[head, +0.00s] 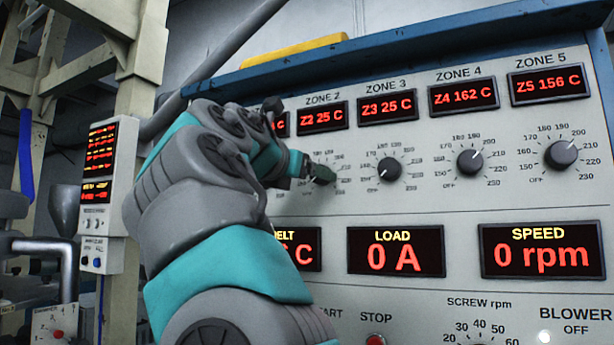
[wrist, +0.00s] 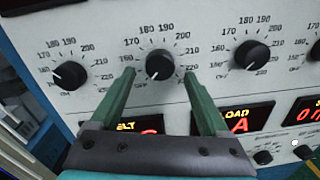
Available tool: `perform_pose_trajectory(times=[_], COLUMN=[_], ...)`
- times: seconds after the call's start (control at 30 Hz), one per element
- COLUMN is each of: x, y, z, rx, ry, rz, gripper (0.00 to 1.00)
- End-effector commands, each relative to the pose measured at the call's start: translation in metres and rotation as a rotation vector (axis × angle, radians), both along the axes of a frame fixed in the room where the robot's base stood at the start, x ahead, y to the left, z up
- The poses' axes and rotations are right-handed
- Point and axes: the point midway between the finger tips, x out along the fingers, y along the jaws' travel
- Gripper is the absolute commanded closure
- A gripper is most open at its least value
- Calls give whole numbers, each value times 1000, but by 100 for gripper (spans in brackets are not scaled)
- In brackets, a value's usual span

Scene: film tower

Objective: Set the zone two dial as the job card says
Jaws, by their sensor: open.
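The zone two dial (wrist: 160,64) is a round black knob with a white pointer mark, ringed by a printed scale, in the middle of the wrist view. Its mark points to the lower left, near OFF. My gripper (wrist: 160,73) is open, with one green finger on each side of this knob; I cannot tell whether either finger touches it. In the head view my gripper (head: 311,170) is at the zone two dial and mostly covers it. The zone two display (head: 322,116) above reads Z2 25 C. I see no job card.
The zone three dial (head: 389,169) is close on the right, its display (head: 387,107) reading 25 C. The zone one dial (wrist: 70,75) is on the left. Zone four (head: 470,161) and zone five (head: 561,154) dials point to the upper right. LOAD (head: 395,250) and SPEED (head: 542,250) displays sit below.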

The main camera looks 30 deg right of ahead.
Motion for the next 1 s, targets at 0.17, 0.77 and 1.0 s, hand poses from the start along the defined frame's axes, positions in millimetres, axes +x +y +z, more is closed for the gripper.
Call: perform_pose_trajectory(times=[0.17, 0.77, 1.0], x=[10, 14, 14], y=[-12, -18, -18], z=[1, 1, 0], rx=[1, -1, -1], ry=[-1, -1, -1], rz=[3, 2, 2], gripper=[21, 42, 69])
